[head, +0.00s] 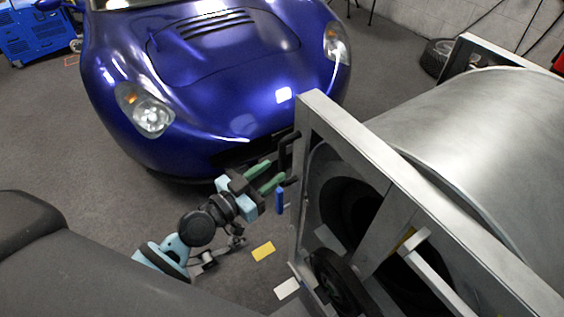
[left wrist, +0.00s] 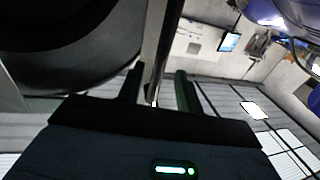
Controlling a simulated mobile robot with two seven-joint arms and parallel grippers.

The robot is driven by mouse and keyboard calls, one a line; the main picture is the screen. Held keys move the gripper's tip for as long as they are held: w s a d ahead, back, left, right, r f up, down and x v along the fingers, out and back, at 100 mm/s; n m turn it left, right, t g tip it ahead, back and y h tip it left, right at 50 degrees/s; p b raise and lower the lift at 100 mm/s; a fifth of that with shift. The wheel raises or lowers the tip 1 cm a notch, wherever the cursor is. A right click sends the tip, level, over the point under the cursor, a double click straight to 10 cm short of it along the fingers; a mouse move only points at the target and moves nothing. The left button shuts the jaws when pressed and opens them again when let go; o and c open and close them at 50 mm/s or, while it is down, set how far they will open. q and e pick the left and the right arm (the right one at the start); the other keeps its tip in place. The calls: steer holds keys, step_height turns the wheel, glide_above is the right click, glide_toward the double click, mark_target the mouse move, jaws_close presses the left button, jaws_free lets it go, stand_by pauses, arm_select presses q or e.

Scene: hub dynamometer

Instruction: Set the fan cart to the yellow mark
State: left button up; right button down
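The fan cart (head: 315,115) is a large grey metal frame around a silver drum housing, at the right of the head view. A black bracket handle (head: 284,155) sticks out from its near left edge. My left gripper (head: 276,172) is beside this handle, its two green fingers apart and pointing at it. In the left wrist view the fingers (left wrist: 160,92) stand apart, with an upright bar between or just beyond them; contact cannot be told. The yellow mark (head: 263,251) lies on the floor, left of the cart's lower edge. My right gripper is out of view.
A blue car (head: 215,75) stands close behind my left gripper. A white mark (head: 287,288) lies on the floor by the cart's black wheel (head: 340,283). A blue machine (head: 35,35) is at the far left. Grey floor is clear around the yellow mark.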

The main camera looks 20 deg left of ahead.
mark_target(280, 167)
arm_select(q)
steer(key=shift+x, duration=2.35)
jaws_close()
